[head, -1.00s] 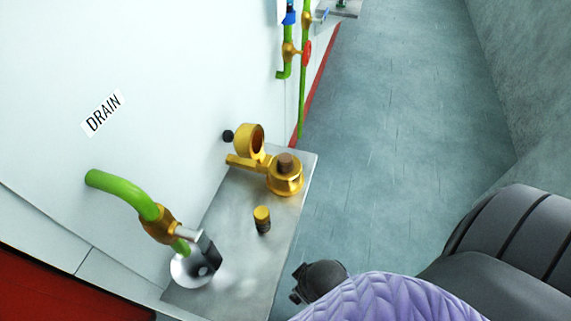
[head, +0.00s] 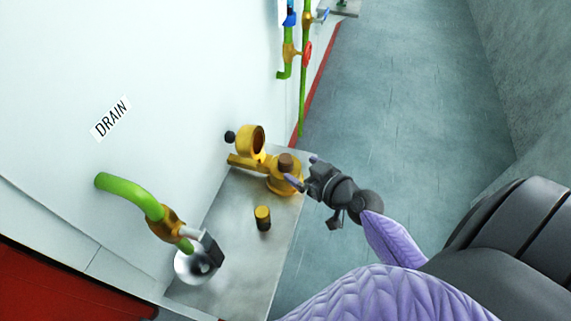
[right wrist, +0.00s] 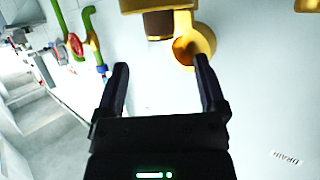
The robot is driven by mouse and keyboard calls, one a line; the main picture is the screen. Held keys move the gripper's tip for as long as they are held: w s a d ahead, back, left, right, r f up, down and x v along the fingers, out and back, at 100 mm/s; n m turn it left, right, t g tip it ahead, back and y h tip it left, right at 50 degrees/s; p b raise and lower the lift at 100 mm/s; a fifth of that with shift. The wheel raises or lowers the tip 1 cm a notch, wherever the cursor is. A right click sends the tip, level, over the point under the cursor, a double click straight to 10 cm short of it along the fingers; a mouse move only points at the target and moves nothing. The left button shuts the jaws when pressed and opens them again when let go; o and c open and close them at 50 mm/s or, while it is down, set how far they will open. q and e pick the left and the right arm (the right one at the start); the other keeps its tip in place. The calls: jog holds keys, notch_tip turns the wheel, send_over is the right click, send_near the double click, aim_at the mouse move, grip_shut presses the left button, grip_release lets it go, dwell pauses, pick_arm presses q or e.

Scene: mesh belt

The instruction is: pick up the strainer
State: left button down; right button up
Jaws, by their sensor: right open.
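A small cylinder (head: 262,218) with a yellow top and dark body stands upright on the metal shelf; it may be the strainer, but I cannot tell for sure. Behind it is a brass housing (head: 284,183) with a brown round piece (head: 286,162) on top. My right gripper (head: 303,170) is open and empty at the housing's right side. In the right wrist view, which is upside down, the housing (right wrist: 187,50) and brown piece (right wrist: 159,26) appear beyond the open right gripper (right wrist: 161,64). The small cylinder is not visible there. My left gripper is not in view.
A green pipe (head: 125,192) with a brass valve (head: 166,221) ends over a round drain (head: 190,268). Green pipes with a red handwheel (head: 306,54) stand farther back. Open floor lies right.

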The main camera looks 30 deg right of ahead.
aim_at(287, 160)
jog(key=b+x, duration=0.1)
jog(key=x, duration=0.6)
jog(key=shift+w, duration=0.2)
grip_shut()
